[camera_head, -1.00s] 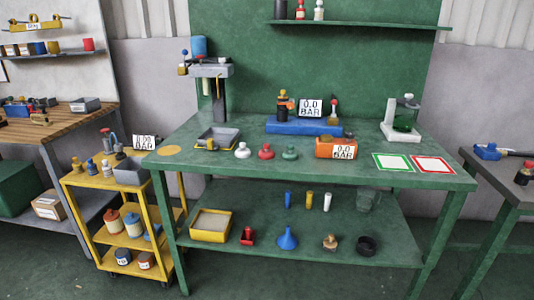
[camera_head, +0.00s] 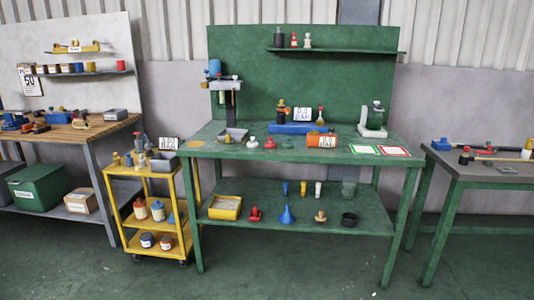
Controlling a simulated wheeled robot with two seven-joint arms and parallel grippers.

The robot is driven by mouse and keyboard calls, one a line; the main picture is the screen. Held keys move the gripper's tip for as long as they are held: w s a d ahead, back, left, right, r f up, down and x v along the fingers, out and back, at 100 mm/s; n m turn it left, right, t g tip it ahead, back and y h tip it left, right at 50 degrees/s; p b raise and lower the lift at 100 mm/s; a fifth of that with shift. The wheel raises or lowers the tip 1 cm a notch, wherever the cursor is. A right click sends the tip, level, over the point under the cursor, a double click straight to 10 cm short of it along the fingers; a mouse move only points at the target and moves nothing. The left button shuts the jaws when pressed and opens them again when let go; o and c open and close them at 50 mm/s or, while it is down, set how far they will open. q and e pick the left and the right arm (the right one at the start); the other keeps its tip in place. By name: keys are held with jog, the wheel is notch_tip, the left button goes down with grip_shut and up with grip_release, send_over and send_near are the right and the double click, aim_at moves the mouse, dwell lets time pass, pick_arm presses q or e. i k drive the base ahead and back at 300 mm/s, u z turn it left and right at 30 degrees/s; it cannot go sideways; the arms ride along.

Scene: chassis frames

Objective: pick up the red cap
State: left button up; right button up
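The red cap (camera_head: 269,143) stands on the top of the green workbench (camera_head: 225,153), a small knobbed piece. It sits in a row between a white cap (camera_head: 252,142) on its left and a green cap (camera_head: 288,144) on its right. All three stand apart, near the front part of the bench top. Neither of my grippers is in view.
A grey tray (camera_head: 232,134) lies left of the caps, an orange gauge box (camera_head: 321,140) right of them. A blue base (camera_head: 297,128) is behind. A yellow cart (camera_head: 113,172) stands left of the bench, another table (camera_head: 490,171) right. The floor in front is clear.

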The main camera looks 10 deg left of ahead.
aim_at(270, 145)
jog(key=u, duration=0.75)
jog(key=i, duration=0.65)
jog(key=u, duration=1)
jog(key=i, duration=1.35)
jog(key=z, duration=0.85)
jog(key=i, duration=1.05)
jog(key=z, duration=0.95)
